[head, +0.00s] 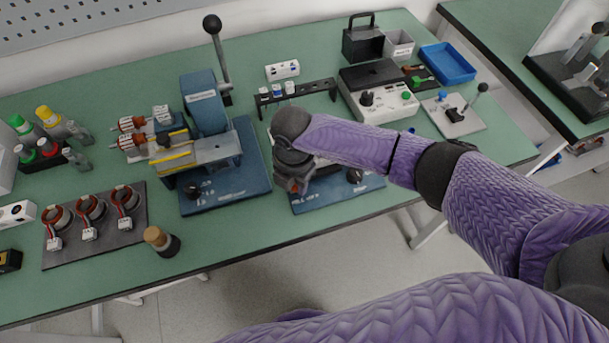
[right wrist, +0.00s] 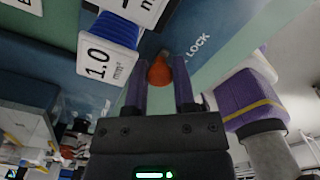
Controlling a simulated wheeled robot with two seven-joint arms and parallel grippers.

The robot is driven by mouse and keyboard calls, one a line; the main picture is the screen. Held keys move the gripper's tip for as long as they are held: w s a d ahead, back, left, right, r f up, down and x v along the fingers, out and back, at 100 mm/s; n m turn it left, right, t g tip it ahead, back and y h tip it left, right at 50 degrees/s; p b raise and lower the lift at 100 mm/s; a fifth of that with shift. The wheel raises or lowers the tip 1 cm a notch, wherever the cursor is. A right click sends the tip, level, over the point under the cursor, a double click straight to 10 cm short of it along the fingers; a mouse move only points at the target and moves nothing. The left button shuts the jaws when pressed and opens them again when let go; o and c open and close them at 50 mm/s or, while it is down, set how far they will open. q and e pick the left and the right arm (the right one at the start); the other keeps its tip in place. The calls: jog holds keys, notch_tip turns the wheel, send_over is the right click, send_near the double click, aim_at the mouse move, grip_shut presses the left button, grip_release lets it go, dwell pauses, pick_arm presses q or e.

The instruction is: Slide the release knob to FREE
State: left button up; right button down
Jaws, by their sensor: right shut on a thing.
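The release knob (right wrist: 159,72) is a small orange knob in the right wrist view. My right gripper (right wrist: 158,90) has one finger on each side of it and is shut on it. A white "LOCK" marking (right wrist: 195,47) is on the blue surface just right of the knob. The FREE marking cannot be made out. In the head view my right gripper (head: 296,184) is over the left part of a blue base plate (head: 335,196) near the table's front edge. My wrist hides the knob and much of the fixture there. My left gripper is not in view.
A blue lever press (head: 207,105) stands just left of my right gripper. A rack (head: 297,92) and a white control box (head: 385,103) stand behind. A spool labelled 1.0 (right wrist: 108,60) is close left of the fingers in the wrist view. Stators sit on a dark mat (head: 130,236).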

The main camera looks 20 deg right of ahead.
jog(key=shift+a, duration=0.1)
jog(key=c, duration=0.7)
grip_release()
jog(key=shift+a, duration=0.15)
notch_tip(320, 180, up, 10)
jog(key=p, duration=0.3)
jog(key=shift+f, duration=0.2)
jog(key=shift+r, duration=0.15)
